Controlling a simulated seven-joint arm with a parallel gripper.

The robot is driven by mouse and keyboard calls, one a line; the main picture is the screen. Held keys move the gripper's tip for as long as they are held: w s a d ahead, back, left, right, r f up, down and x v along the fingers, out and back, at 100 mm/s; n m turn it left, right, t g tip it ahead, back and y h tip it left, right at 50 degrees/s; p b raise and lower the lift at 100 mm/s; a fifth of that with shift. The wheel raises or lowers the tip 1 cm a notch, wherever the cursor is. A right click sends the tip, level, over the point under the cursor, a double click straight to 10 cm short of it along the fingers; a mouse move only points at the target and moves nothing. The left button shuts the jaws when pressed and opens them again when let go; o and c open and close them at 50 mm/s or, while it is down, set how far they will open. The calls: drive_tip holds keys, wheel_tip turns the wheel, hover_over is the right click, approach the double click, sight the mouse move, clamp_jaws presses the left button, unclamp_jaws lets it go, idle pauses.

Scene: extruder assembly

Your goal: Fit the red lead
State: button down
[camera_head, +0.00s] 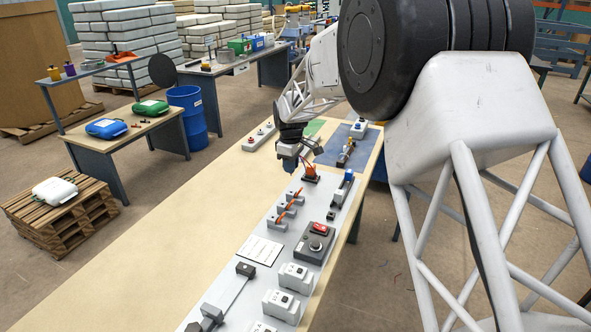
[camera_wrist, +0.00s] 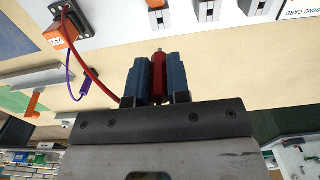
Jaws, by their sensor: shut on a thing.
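The wrist view shows the red lead's plug (camera_wrist: 158,72) clamped between the two blue fingers of my gripper (camera_wrist: 158,80), its metal tip pointing away from the wrist. The red wire (camera_wrist: 97,76) curves from an orange block on a black base (camera_wrist: 62,32) toward my gripper, where its end is hidden. A purple lead (camera_wrist: 83,88) hangs from the same block with its plug free. The held plug cannot be made out there.
The grey panel (camera_head: 262,250) on the long table carries several grey clips with orange parts (camera_head: 290,197), a dark box with a red switch (camera_head: 319,229) and white modules (camera_head: 296,277). A blue mat (camera_head: 333,152) lies beyond. The table's left side (camera_head: 170,235) is clear.

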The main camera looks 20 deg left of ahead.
drive_tip(key=shift+f, duration=0.2)
idle(0.3)
drive_tip(key=shift+f, duration=2.7)
drive_tip(key=shift+f, duration=1.05)
drive_tip(key=c, duration=1)
unclamp_jaws()
drive_tip(key=shift+r, duration=3.85)
